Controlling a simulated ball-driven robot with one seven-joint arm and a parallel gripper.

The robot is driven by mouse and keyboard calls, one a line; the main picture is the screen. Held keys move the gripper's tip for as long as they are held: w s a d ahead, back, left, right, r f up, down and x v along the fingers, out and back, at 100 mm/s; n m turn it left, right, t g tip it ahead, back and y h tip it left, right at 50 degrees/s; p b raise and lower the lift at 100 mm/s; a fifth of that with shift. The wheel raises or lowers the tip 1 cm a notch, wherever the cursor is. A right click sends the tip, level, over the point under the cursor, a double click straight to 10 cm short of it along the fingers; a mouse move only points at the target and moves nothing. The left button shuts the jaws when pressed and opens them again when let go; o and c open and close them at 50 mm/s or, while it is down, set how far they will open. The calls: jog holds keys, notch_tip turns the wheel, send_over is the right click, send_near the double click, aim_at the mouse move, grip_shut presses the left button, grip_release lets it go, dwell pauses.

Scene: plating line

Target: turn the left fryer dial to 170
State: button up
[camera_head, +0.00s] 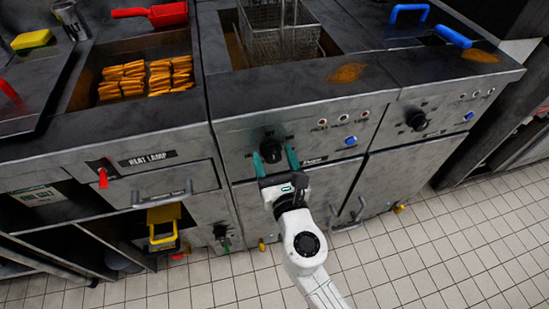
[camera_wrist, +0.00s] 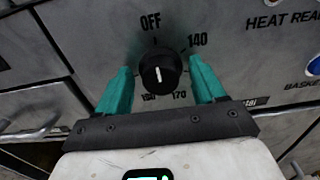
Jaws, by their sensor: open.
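The left fryer dial (camera_head: 272,148) is a round black knob on the grey front panel below the left fryer. In the wrist view the dial (camera_wrist: 160,70) has OFF above it, 140 at upper right, 170 at lower right and another number at lower left. Its white mark points downward, between 170 and the lower-left number. My gripper (camera_head: 275,157) is open, with one green finger on each side of the dial. In the wrist view, gaps show between the fingers and the knob.
A second black dial (camera_head: 417,121) is on the right fryer's panel. A heat lamp switch with a red lever (camera_head: 102,178) is at left. A fryer basket (camera_head: 280,35) stands above. Drawer handles (camera_head: 350,216) stick out below; tiled floor (camera_head: 430,250) is clear at lower right.

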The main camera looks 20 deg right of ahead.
jog(key=c, duration=1)
jog(key=shift+c, duration=0.2)
jog(key=shift+m, duration=0.3)
